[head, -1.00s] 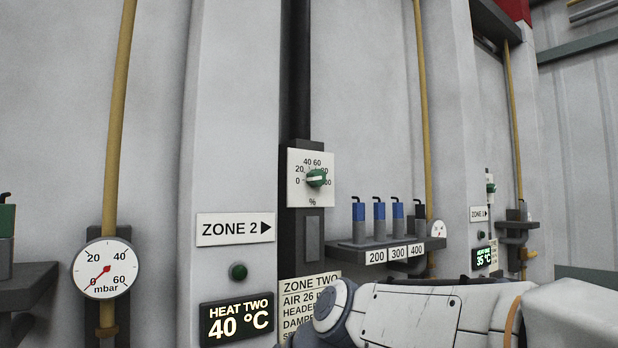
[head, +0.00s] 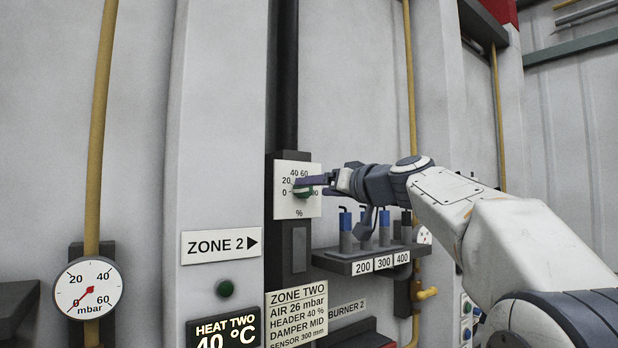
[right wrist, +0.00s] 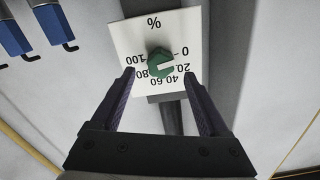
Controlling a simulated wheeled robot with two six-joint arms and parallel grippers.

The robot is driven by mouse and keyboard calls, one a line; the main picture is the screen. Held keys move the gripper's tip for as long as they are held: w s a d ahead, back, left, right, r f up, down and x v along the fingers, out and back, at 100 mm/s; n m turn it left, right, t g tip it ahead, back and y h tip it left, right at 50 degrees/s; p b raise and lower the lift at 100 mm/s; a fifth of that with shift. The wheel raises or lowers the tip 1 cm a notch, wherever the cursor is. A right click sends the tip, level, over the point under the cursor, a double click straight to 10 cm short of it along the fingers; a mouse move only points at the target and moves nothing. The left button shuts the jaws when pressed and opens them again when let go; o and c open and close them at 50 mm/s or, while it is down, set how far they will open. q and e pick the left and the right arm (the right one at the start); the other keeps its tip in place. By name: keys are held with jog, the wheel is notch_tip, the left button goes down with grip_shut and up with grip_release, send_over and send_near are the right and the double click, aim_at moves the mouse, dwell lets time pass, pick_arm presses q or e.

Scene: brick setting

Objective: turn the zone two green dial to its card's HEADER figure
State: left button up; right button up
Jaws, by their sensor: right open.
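The zone two green dial (head: 302,192) sits on a white percent plate (head: 298,211) marked 0 to 100. In the right wrist view the dial (right wrist: 160,64) appears upside down, its white mark pointing roughly at 20. The zone two card (head: 296,314) reads AIR 26 mbar, HEADER 40 %, DAMPER MID, SENSOR 300 mm. My right gripper (head: 318,183) is open in front of the plate and hides part of it. In the right wrist view its fingers (right wrist: 160,80) are spread to either side of the dial, with gaps showing. My left gripper is not in view.
A shelf (head: 368,262) with blue-topped sensors, labelled 200, 300 and 400, stands just below my right wrist. A yellow pipe (head: 411,120) runs behind it. A pressure gauge (head: 88,288) and a HEAT TWO display (head: 224,332) are at lower left.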

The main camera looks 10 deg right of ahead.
aim_at(303, 189)
jog(key=p+x, duration=0.1)
jog(key=x, duration=0.2)
jog(key=shift+w+a, duration=0.15)
jog(key=shift+w, duration=0.15)
grip_shut()
